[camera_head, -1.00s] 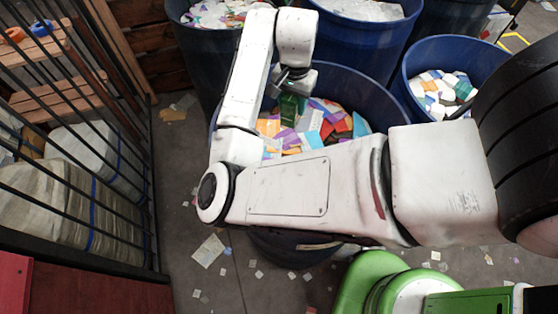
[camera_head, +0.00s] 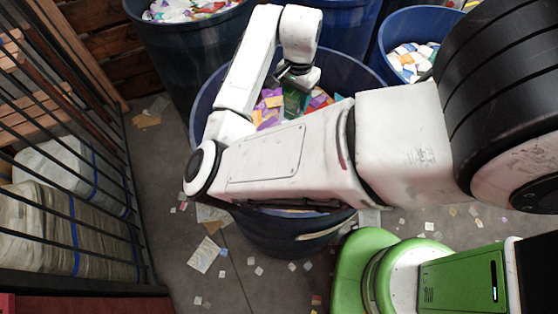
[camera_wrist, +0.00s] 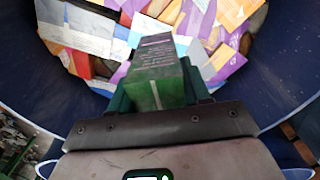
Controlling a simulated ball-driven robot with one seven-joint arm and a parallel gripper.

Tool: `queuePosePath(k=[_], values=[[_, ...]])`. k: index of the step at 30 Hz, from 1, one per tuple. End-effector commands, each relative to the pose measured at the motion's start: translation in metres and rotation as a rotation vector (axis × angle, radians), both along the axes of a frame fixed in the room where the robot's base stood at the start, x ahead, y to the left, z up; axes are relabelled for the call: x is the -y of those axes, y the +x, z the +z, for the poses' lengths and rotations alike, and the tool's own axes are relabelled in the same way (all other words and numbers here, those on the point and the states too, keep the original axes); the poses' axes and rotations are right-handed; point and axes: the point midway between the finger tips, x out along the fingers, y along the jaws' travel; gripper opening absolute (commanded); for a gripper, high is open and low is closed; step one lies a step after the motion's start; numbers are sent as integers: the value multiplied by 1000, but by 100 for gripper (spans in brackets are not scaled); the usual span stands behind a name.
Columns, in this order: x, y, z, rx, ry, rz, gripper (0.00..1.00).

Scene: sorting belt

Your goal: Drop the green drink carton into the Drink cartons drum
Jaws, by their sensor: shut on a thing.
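My gripper (camera_head: 293,84) is shut on the green drink carton (camera_wrist: 158,72), which points away from the palm in the wrist view. In the head view the carton (camera_head: 293,100) shows as a dark green block below the gripper. It is over the open mouth of a blue drum (camera_head: 345,72) filled with colourful flattened cartons (camera_wrist: 95,30). In the wrist view the drum's inner wall (camera_wrist: 40,88) curves around the held carton. My arm hides part of the drum in the head view. I cannot read a label on the drum.
Other blue drums stand behind, one at the back left (camera_head: 190,50) and one at the right (camera_head: 385,42) with mixed scraps. A barred fence (camera_head: 75,185) with wrapped bales (camera_head: 45,225) behind it is at the left. Paper scraps litter the floor (camera_head: 205,255).

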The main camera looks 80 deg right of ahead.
Motion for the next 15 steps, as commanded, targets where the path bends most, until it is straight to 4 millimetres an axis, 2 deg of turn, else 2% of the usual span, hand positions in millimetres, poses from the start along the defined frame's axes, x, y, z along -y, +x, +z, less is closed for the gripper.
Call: queuePosePath(k=[8,9,15], values=[[0,0,-2,0,0,1,19],[0,0,-2,0,0,1,49],[0,0,-2,0,0,1,68]])
